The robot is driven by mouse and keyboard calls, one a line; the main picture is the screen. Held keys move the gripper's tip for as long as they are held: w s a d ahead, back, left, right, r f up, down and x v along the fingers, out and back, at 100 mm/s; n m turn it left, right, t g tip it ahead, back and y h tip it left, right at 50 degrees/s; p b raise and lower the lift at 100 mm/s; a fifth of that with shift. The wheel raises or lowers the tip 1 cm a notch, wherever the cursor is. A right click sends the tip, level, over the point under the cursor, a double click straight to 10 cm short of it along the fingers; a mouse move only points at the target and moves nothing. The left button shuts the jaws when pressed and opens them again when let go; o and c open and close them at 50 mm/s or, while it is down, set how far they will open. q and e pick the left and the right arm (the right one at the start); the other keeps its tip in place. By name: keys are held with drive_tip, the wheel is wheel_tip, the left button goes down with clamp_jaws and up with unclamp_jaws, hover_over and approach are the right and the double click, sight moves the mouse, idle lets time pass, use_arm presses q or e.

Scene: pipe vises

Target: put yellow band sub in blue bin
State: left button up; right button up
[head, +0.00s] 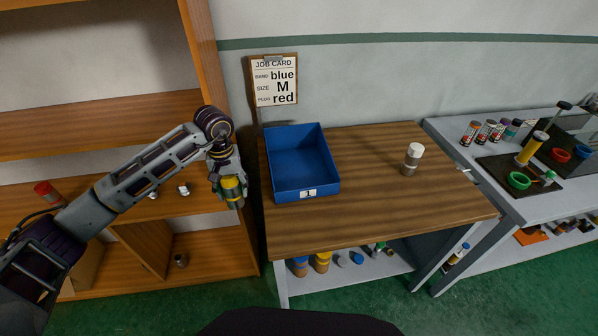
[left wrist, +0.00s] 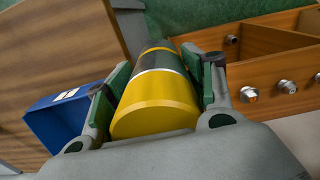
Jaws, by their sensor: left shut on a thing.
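My left gripper (head: 229,191) is shut on a yellow-banded cylinder (head: 231,184), held in the air just left of the blue bin. In the left wrist view the cylinder (left wrist: 158,95) has a yellow end, a dark middle and a thin white ring, gripped between both fingers (left wrist: 158,90). The blue bin (head: 302,160), marked 1, sits on the left part of the wooden table and looks empty. In the left wrist view the bin (left wrist: 60,118) is at the left. My right gripper is out of view.
The wooden table (head: 400,205) also holds a white-capped cylinder (head: 413,156). A wooden shelf (head: 100,120) stands behind my left arm. A job card (head: 275,80) reading blue, M, red hangs on the wall. A grey bench (head: 450,135) with several coloured parts stands at right.

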use_arm(q)
drive_tip(key=n, duration=0.1)
drive_tip(key=r+n, duration=0.1)
drive_tip(key=a+n, duration=0.1)
drive_tip(key=shift+s+r+n, duration=0.1)
drive_tip(key=shift+r+n, duration=0.15)
drive_tip(key=shift+n, duration=0.15)
drive_tip(key=n, duration=0.2)
drive_tip(key=shift+s+a+r+n, duration=0.2)
drive_tip(key=shift+s+a+n, duration=0.05)
drive_tip(key=shift+n, duration=0.15)
drive_tip(key=n, duration=0.3)
drive_tip(key=s+n, duration=0.1)
drive_tip(key=n, duration=0.1)
drive_tip(key=shift+a+n, duration=0.3)
drive_tip(key=shift+a, duration=0.05)
drive_tip(key=shift+s+a+n, duration=0.1)
drive_tip(key=shift+s+n, duration=0.1)
drive_tip(key=shift+n, duration=1)
drive_tip(key=shift+n, duration=0.5)
